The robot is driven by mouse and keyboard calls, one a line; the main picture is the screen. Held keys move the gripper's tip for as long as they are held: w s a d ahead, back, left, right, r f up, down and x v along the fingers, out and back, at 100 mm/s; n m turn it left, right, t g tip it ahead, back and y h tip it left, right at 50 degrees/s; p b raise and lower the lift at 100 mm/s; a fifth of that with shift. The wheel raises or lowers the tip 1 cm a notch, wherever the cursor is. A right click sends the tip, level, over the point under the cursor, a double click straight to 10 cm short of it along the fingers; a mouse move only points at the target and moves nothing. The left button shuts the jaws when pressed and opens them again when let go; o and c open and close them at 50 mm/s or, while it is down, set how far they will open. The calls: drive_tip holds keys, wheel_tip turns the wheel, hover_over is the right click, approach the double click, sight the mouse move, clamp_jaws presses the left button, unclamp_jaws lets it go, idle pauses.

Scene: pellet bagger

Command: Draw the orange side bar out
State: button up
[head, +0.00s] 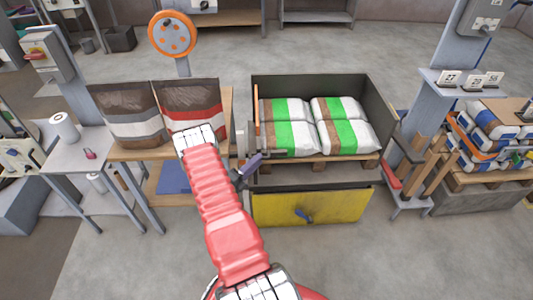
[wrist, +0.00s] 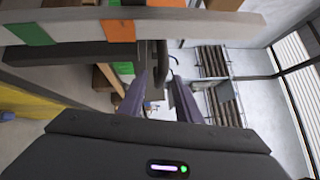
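A thin upright orange bar (head: 256,104) shows at the left side of the dark open-fronted bin (head: 312,86) in the head view. My gripper (head: 248,166) is just below it, at the bin's front left corner, with its purple fingers partly in view. In the wrist view my gripper (wrist: 158,84) has its two purple fingers apart. A dark upright piece (wrist: 160,62) shows between or just beyond the fingertips; I cannot tell whether they touch it. A grey rail with a green patch and an orange patch (wrist: 118,30) crosses above the fingers.
White, green and brown sacks (head: 292,138) lie in the bin on a pallet, above a yellow panel (head: 310,207) with a blue handle. Two brown-topped bags (head: 128,112) stand on the left bench. A grey post (head: 437,125) stands right. Floor in front is clear.

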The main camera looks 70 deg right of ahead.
drive_tip(key=f+x, duration=0.1)
drive_tip(key=x, duration=0.5)
drive_tip(key=shift+d+r, duration=0.3)
drive_tip(key=shift+r, duration=0.2)
drive_tip(key=shift+s, duration=0.1)
drive_tip(key=shift+c, duration=0.2)
drive_tip(key=shift+r, duration=0.1)
clamp_jaws()
